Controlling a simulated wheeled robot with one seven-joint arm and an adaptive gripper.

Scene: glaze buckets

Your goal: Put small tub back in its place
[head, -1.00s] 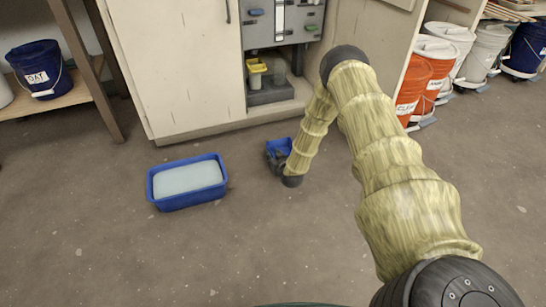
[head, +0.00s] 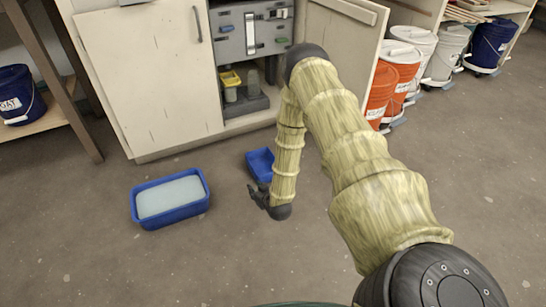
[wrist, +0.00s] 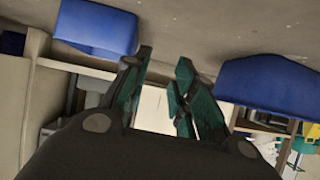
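The small tub (head: 261,164) is blue and stands on the floor in front of the open cabinet, partly hidden by my forearm in the head view. My gripper (head: 256,194) is low over the floor, just in front of the small tub and apart from it. In the wrist view its two fingers (wrist: 158,92) are spread, with nothing between them. Two blue tub sides show there, one at each side of the fingers; the left one seems to be the small tub (wrist: 97,26).
A larger blue tub (head: 134,205) with pale contents stands on the floor to the left. Orange and white buckets (head: 380,92) stand at right. Front floor is clear.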

